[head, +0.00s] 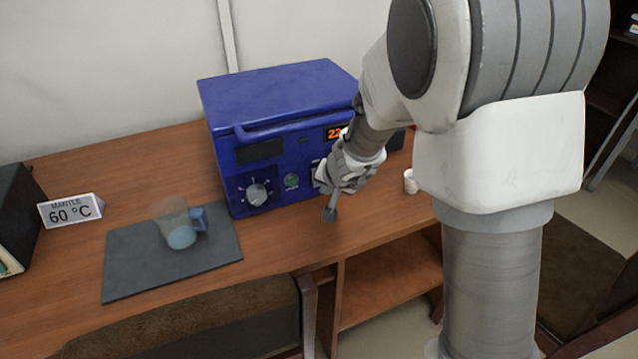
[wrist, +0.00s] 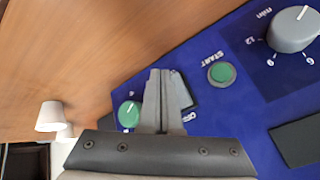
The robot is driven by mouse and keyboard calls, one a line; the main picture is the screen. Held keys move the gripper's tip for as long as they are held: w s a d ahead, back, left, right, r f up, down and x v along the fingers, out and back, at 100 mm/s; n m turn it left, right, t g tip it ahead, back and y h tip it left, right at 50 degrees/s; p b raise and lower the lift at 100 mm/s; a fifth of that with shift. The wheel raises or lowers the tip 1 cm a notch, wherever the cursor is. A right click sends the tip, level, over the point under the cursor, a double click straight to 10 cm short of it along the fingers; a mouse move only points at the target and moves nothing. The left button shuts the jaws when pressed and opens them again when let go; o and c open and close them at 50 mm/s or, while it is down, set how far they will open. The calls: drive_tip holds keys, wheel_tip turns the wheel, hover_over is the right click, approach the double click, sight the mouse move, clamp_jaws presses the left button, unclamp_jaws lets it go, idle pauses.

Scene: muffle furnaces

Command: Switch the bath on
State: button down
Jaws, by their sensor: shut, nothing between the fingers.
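The bath, a blue box-shaped unit (head: 285,100) with a lit orange display (head: 334,133), stands on the wooden bench. Its front has a grey dial (head: 257,194) and a green START button (head: 292,182). In the wrist view the START button (wrist: 221,73) and dial (wrist: 294,28) show on the right. A dark switch (wrist: 187,92) with an OFF label is partly hidden behind my fingers. A green round control (wrist: 129,114) with a white mark sits left of them. Contact cannot be told.
A jug with a blue handle (head: 181,230) stands on a dark mat (head: 120,262) at left. A "MANTLE 60 °C" sign (head: 71,211) is beyond it. A small white cup (head: 410,182) stands right of my gripper. Bench front is clear between mat and gripper.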

drive_tip(key=shift+w, duration=0.1)
idle(0.7)
drive_tip(key=shift+w+a, duration=0.15)
drive_tip(key=shift+w, duration=0.15)
drive_tip(key=shift+w+a+f, duration=0.1)
drive_tip(key=shift+w, duration=0.25)
idle(0.6)
drive_tip(key=shift+s, duration=0.1)
drive_tip(key=shift+s+d, duration=0.3)
drive_tip(key=shift+s, duration=0.35)
drive_tip(key=shift+s+b, duration=0.1)
drive_tip(key=shift+b, duration=0.2)
drive_tip(key=shift+s+d+r+b, duration=0.2)
drive_tip(key=shift+s+d, duration=0.1)
drive_tip(key=shift+s, duration=0.45)
drive_tip(key=shift+s+d+r+b, duration=0.1)
drive_tip(key=shift+s+d+b, duration=0.2)
drive_tip(key=shift+s, duration=0.4)
drive_tip(key=shift+s+d+r+b, duration=0.15)
drive_tip(key=shift+s+d, duration=0.2)
drive_tip(key=shift+s, duration=0.4)
